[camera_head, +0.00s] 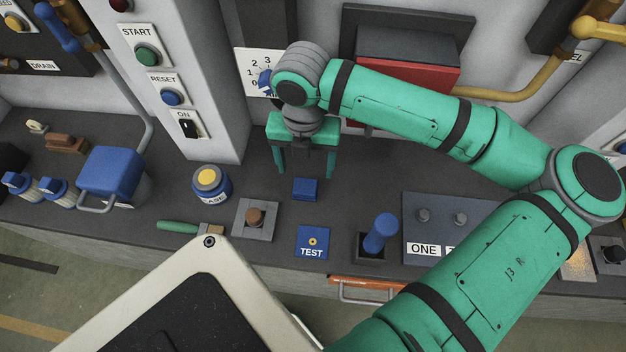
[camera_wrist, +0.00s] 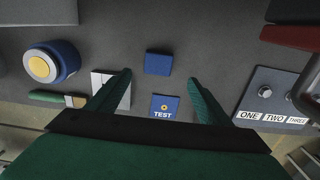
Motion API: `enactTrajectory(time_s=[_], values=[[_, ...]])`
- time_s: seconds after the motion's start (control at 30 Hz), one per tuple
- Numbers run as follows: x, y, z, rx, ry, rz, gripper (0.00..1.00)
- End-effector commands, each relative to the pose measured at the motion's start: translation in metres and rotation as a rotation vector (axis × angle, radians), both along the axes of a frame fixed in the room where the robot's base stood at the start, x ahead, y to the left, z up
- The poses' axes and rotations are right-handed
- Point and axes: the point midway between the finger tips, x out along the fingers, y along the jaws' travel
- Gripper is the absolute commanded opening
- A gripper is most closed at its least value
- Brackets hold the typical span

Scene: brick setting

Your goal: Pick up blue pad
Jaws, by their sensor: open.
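The blue pad (camera_head: 306,189) is a small plain blue block lying on the grey bench top. In the wrist view the blue pad (camera_wrist: 158,63) lies ahead of the fingertips, between their lines. My gripper (camera_head: 304,172) is open and empty, pointing down above the bench just behind the pad in the head view. In the wrist view my gripper (camera_wrist: 160,76) shows its two green fingers spread apart, with nothing between them touching. The pad is fully visible in both views.
A blue TEST plate (camera_head: 312,243) lies in front of the pad. A red box (camera_head: 405,70) is behind my arm.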

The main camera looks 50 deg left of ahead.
Motion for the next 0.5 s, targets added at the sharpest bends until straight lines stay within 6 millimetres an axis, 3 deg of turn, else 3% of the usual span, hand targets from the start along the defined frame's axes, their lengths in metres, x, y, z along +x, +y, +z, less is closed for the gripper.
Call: enactTrajectory(time_s=[0.23, 0.5], values=[[0.001, -0.001, -0.036, -0.003, 0.002, -0.004, 0.73], [0.003, -0.003, -0.055, -0.001, 0.002, -0.011, 0.73]])
